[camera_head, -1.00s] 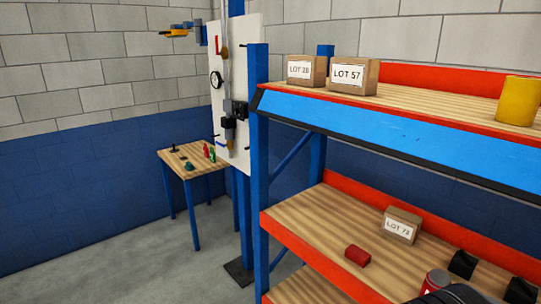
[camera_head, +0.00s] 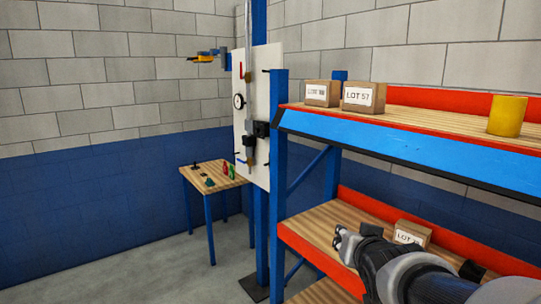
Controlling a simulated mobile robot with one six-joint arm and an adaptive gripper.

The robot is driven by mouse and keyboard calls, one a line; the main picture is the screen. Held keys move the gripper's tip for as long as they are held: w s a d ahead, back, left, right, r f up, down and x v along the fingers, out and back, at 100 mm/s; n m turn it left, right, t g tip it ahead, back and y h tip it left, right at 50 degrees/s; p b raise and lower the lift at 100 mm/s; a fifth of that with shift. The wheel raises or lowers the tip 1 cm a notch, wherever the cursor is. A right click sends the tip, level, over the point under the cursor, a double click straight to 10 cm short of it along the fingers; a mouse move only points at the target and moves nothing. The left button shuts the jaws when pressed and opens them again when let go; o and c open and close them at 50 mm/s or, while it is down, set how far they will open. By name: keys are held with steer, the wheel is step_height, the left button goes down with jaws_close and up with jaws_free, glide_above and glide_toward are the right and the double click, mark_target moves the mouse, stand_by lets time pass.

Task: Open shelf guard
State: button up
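A long blue panel with black edging (camera_head: 400,143) runs along the front of the upper shelf, just under its red front edge. It appears to be the shelf guard. A black piece (camera_head: 279,119) sits at its left end. My gripper (camera_head: 343,238) is in front of the lower shelf, well below the panel and apart from it, pointing left. Its fingers are small and partly turned away, so I cannot tell whether they are open or shut. My arm covers part of the lower shelf.
The upper shelf (camera_head: 430,118) holds two cardboard boxes (camera_head: 363,97) and a yellow cylinder (camera_head: 507,116). Another box (camera_head: 412,232) stands on the lower shelf behind my arm. A blue upright (camera_head: 279,170) and a white board (camera_head: 240,110) stand left; a small table (camera_head: 225,182) is behind.

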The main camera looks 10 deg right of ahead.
steer(key=w+d+r+m+t+h, duration=0.1)
steer(key=w+d+r+m+t, duration=0.1)
steer(key=w+d+t, duration=0.35)
steer(key=m+t+y+b, duration=0.1)
steer(key=t+y, duration=0.2)
steer(key=t, duration=0.5)
glide_toward(402, 155)
steer(key=s+d+f, duration=0.1)
steer(key=d+f, duration=0.2)
steer(key=f, duration=0.3)
steer(key=x, duration=1.7)
steer(key=shift+d, duration=0.2)
steer(key=shift+c, duration=0.3)
jaws_close()
